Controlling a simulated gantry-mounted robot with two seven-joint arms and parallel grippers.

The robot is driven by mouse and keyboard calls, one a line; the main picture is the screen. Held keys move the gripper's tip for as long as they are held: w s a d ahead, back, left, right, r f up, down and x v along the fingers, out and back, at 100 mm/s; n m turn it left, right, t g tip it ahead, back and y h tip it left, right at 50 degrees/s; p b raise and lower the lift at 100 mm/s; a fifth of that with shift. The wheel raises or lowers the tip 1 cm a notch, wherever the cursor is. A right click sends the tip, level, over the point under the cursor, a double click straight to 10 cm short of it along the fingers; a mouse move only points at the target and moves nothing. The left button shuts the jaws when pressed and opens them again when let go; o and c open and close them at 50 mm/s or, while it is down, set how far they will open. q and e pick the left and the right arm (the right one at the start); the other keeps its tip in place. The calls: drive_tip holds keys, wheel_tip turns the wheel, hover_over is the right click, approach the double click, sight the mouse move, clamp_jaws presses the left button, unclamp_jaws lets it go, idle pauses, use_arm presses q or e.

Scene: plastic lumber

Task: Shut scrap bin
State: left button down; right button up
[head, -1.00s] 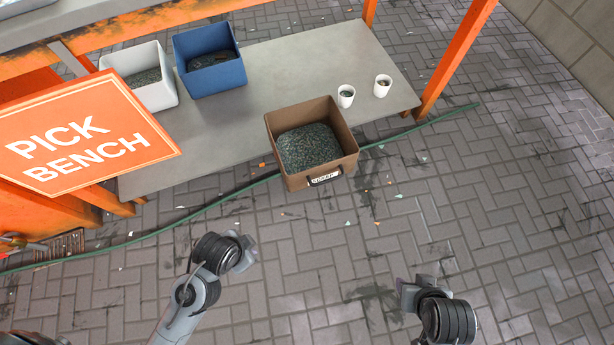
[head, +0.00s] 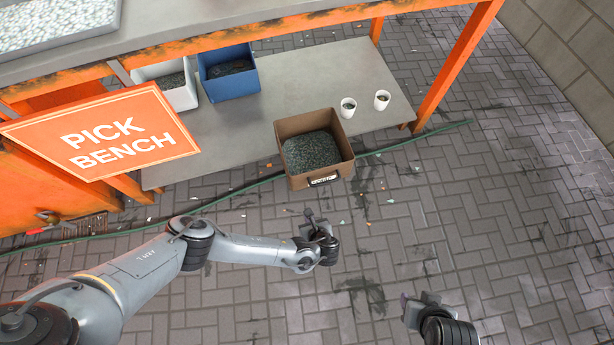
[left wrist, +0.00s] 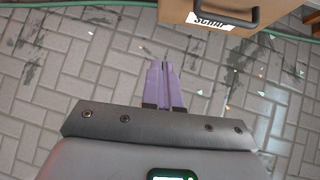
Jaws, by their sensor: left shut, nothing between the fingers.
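The brown scrap bin (head: 340,171) is an open-topped drawer-like box filled with dark green granules. It juts out past the front edge of the grey lower shelf (head: 200,148). A white label and a dark handle are on its front, which also shows in the left wrist view (left wrist: 232,14). My left gripper (head: 312,216) is in front of and below the bin front, apart from it. Its purple fingers (left wrist: 166,84) are together and empty. My right gripper (head: 415,303) is low at the right, away from the bin; its fingers are too small to judge.
A white bin (head: 178,97) and a blue bin (head: 232,92) stand on the shelf, left of the scrap bin. Two white cups (head: 348,108) (head: 382,100) stand to its right. A green hose (head: 405,143) crosses the floor, with small scraps scattered. An orange post (head: 450,70) stands at right.

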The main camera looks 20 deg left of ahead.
use_arm(q)
drive_tip(key=w+r+t, duration=0.1)
drive_tip(key=w+r, duration=0.3)
drive_tip(key=w, duration=0.2)
drive_tip(key=b, duration=1)
approach(303, 175)
drive_tip(key=x, duration=0.6)
drive_tip(key=shift+f, duration=0.25)
use_arm(e)
wheel_tip(303, 175, down, 9)
use_arm(q)
drive_tip(key=shift+r, duration=0.1)
use_arm(e)
drive_tip(key=shift+a, duration=0.1)
